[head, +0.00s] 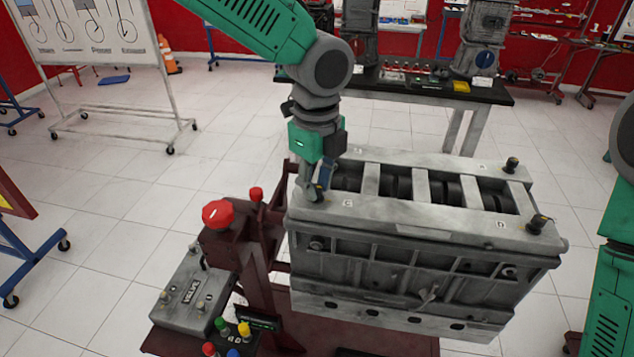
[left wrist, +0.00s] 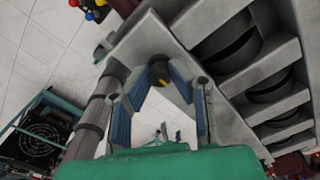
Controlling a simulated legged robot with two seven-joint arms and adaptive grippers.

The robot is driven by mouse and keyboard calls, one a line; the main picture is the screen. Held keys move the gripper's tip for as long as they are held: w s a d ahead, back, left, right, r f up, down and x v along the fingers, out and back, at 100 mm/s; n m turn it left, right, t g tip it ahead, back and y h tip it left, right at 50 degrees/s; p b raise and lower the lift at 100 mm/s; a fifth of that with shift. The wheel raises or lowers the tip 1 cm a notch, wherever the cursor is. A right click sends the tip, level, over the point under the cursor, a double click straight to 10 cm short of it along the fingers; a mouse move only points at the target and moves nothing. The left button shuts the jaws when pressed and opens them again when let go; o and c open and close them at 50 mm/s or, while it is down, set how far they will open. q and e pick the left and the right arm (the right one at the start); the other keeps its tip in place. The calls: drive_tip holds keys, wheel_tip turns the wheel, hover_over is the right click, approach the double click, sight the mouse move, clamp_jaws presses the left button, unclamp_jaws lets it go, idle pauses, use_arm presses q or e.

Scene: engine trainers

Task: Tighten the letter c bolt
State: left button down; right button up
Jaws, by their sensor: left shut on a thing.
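The letter c bolt (left wrist: 159,73) is a dark bolt head with a yellow mark, at a corner of the grey engine block (head: 400,265). The letter C is printed on the block's top just right of this corner in the head view. My left gripper (head: 315,193) points down at this corner. In the left wrist view its blue-padded fingertips (left wrist: 158,66) are shut on the bolt from both sides. The gripper hides the bolt in the head view. My right gripper is out of view; only part of my right arm shows at the right edge.
Other dark bolts stand at the block's far right corner (head: 511,164) and near right corner (head: 540,223). A red stand with a red knob (head: 218,214) and a grey control box (head: 194,292) is close left of the block. A workbench (head: 420,91) stands behind.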

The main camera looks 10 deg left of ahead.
sight(318, 185)
use_arm(q)
drive_tip(key=c, duration=1.5)
unclamp_jaws()
drive_tip(key=shift+w, duration=0.1)
drive_tip(key=shift+o, duration=0.2)
drive_tip(key=shift+w+f, duration=0.1)
wheel_tip(318, 185, up, 12)
drive_tip(key=shift+f, duration=0.1)
